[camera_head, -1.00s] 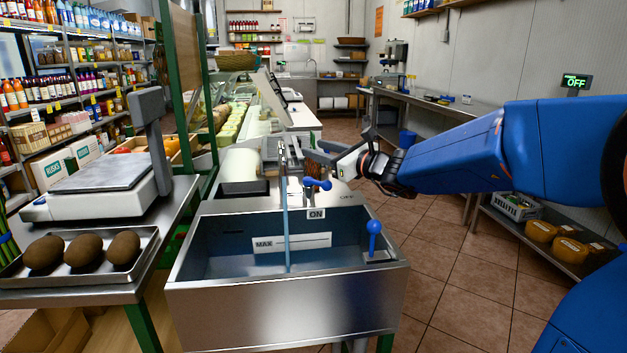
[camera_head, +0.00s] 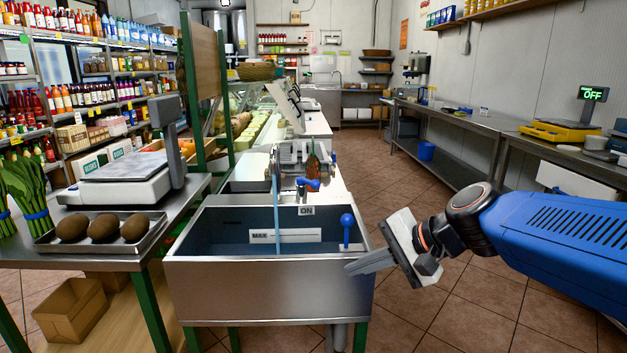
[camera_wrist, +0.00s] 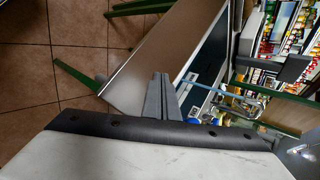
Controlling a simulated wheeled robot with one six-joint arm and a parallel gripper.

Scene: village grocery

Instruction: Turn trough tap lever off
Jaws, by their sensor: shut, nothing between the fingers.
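The steel trough (camera_head: 270,285) stands in the middle of the head view, with a MAX plate on its inner back wall. The blue tap lever (camera_head: 308,184) sits at the back rim, above the ON label (camera_head: 306,210). A blue water stream (camera_head: 277,205) falls into the trough. A blue ball-topped lever (camera_head: 347,222) stands upright at the trough's right end. My gripper (camera_head: 350,268) is shut and empty at the trough's front right corner, apart from the tap lever. In the wrist view, its fingers (camera_wrist: 163,90) point toward the trough wall (camera_wrist: 160,55).
A table on the left holds a scale (camera_head: 125,170) and a tray of brown fruit (camera_head: 100,245). A glass counter runs behind the trough. A steel bench (camera_head: 455,130) stands along the right wall. The tiled floor (camera_head: 400,190) between is clear.

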